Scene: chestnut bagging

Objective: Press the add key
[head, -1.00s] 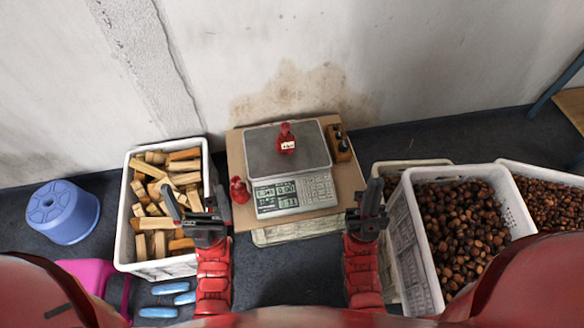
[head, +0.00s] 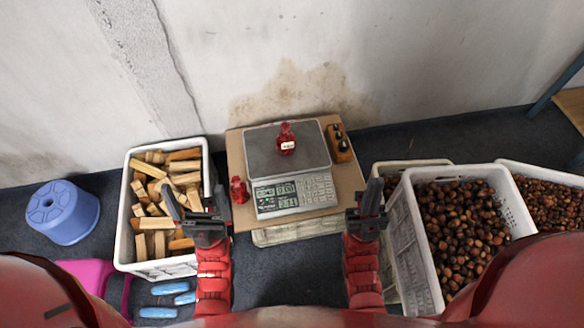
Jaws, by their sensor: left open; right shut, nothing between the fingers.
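A scale (head: 264,158) with a grey weighing plate stands on a brown board in the middle of the head view. Its display (head: 276,196) is lit, and the keypad (head: 316,187) with small keys is to the right of it. I cannot make out which key is the add key. A red bag with a white label (head: 287,140) is on the plate. My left gripper (head: 192,205) is open, left of the scale and over the edge of the wood crate. My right gripper (head: 370,198) is shut and empty, to the right of the keypad and apart from it.
A crate of wood pieces (head: 126,215) stands at left. Crates of chestnuts (head: 422,246) stand at right. A small red object (head: 239,190) sits beside the scale, and a wooden block with dark knobs (head: 340,145) is at the board's right. A blue stool (head: 62,212) is far left.

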